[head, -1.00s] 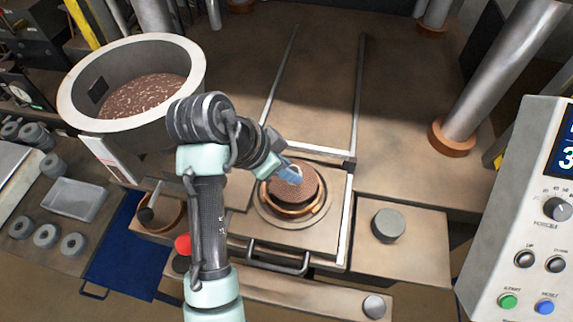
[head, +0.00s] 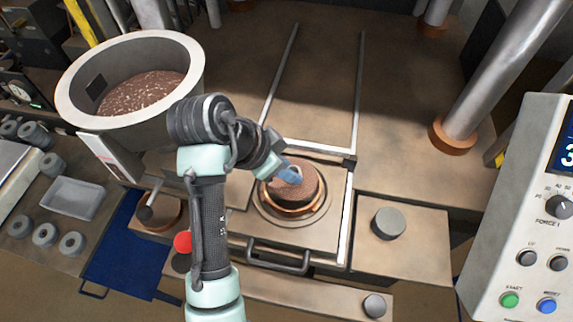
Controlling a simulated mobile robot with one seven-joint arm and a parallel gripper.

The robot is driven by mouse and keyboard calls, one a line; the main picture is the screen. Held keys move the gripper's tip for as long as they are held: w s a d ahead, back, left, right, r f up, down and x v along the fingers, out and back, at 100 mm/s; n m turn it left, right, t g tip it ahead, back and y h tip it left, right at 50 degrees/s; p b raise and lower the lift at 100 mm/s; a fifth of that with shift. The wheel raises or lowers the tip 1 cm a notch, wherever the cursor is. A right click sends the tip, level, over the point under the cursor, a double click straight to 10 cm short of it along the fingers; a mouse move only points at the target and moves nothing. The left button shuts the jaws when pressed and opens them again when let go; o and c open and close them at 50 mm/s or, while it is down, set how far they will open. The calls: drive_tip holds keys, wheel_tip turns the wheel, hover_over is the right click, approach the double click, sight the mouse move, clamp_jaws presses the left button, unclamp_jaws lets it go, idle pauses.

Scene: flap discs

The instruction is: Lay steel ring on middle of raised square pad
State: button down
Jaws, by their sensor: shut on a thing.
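My gripper (head: 291,175) has pale blue fingertips at the upper left edge of a round brown mesh-textured disc (head: 297,188). It appears shut on that disc's edge, though the arm hides part of the contact. The disc is over a round mould with a copper-coloured rim (head: 288,210); I cannot tell whether it rests there. Several grey rings (head: 72,243) lie on the bench at the lower left, and they look like steel. No steel ring shows clearly at the gripper. I cannot make out a raised square pad for certain; a square block (head: 425,255) stands right of the mould.
A large bowl of brown grains (head: 62,100) stands at the upper left. A grey cylinder (head: 388,223) sits on the block. A steel column (head: 485,85) and a control panel (head: 520,190) bound the right. The plate behind the mould (head: 320,90) is clear between two rails.

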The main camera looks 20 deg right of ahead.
drive_tip(key=shift+f, duration=0.25)
idle(0.4)
drive_tip(key=c, duration=0.5)
unclamp_jaws()
